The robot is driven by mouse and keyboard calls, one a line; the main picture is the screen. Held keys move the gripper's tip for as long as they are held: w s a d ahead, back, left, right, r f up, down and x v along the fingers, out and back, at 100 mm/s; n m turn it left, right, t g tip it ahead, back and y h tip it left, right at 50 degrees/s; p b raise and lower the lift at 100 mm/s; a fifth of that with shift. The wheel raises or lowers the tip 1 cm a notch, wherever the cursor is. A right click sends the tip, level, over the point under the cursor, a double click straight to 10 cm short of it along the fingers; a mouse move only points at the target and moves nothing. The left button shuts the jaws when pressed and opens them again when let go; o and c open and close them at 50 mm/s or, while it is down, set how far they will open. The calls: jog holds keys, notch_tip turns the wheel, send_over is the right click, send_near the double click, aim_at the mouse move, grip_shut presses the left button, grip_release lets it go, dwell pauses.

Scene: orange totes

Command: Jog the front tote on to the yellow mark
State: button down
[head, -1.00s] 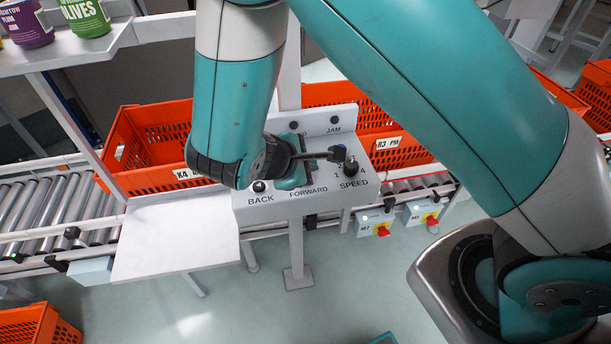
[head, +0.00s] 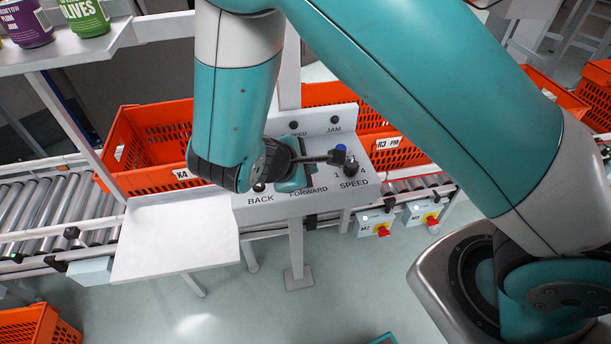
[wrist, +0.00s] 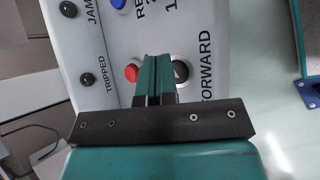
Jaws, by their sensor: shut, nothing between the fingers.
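An orange tote labelled K4 (head: 118,185) sits on the roller conveyor at the left. A second orange tote labelled R3 PM (head: 408,160) stands behind the control panel to the right. Which is the front tote I cannot tell; no yellow mark is visible. The grey control panel (head: 272,212) carries BACK, FORWARD and SPEED controls. In the wrist view my gripper (wrist: 158,62) is shut and empty, its tips over the panel between the red button (wrist: 131,73) and the black FORWARD button (wrist: 181,70). Contact cannot be told. My arm hides part of the panel and totes.
A white shelf plate (head: 178,240) juts out left of the panel. Bare rollers (head: 45,205) lie left of the K4 tote. Switch boxes with red knobs (head: 383,231) hang below the conveyor. Cans (head: 85,16) stand on an upper shelf. The floor in front is mostly clear.

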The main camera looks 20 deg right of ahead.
jog(key=shift+f, duration=0.45)
dwell(0.5)
jog(key=shift+r+p, duration=0.7)
jog(key=shift+r, duration=0.2)
notch_tip(320, 180, up, 5)
jog(key=p, duration=0.4)
jog(key=shift+p, duration=0.4)
dwell(0.4)
